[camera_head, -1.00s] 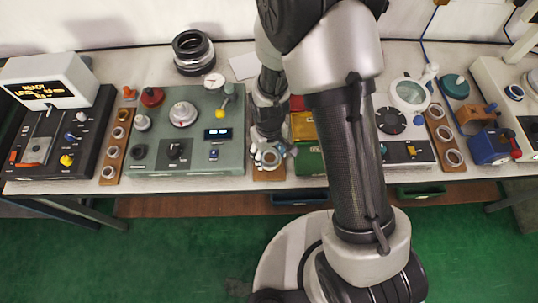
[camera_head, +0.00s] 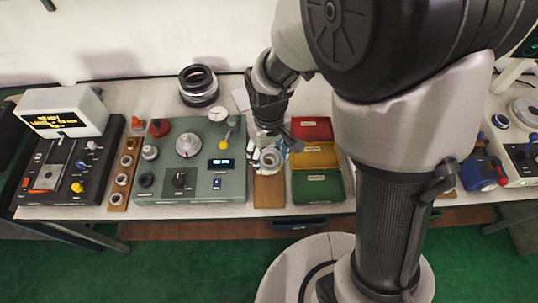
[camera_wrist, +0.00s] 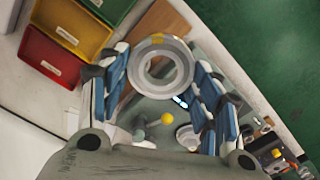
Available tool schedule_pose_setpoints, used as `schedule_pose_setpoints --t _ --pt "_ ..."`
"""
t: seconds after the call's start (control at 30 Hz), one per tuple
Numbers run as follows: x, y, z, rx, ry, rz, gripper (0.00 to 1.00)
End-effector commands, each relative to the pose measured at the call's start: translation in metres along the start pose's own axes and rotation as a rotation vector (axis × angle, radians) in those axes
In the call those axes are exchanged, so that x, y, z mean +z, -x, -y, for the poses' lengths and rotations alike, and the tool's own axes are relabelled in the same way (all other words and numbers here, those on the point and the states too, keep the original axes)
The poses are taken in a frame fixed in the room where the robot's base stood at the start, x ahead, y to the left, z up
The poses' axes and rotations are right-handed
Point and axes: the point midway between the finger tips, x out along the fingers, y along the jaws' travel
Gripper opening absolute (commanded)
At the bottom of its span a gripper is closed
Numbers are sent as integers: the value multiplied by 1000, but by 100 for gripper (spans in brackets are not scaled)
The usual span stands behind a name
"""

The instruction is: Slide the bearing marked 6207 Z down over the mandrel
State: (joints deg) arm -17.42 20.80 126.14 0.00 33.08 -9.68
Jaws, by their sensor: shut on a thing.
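My gripper (camera_wrist: 162,75) is shut on a pale metal bearing ring (camera_wrist: 160,65), with its blue-padded fingers on both sides of the ring. Yellow marks show on the ring's face, but I cannot read a number. In the head view, my gripper (camera_head: 268,152) and the ring (camera_head: 268,160) are over a narrow brown board (camera_head: 269,192), between the grey-green console and the coloured bins. The ring appears raised above the board. I cannot pick out the mandrel with certainty in either view.
The grey-green console (camera_head: 233,188) with knobs, a gauge and a yellow-tipped lever is left of the board. Red, yellow and green bins (camera_head: 318,188) are right. A dark ring stack (camera_head: 198,87) stands behind. Another board (camera_head: 118,198) holds several rings.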

Motion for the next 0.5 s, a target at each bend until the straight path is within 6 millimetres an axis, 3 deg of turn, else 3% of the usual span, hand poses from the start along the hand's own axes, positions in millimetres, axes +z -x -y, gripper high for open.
schedule_pose_setpoints --t 0.5 --pt "-1 34 0 0 0 -2 23"
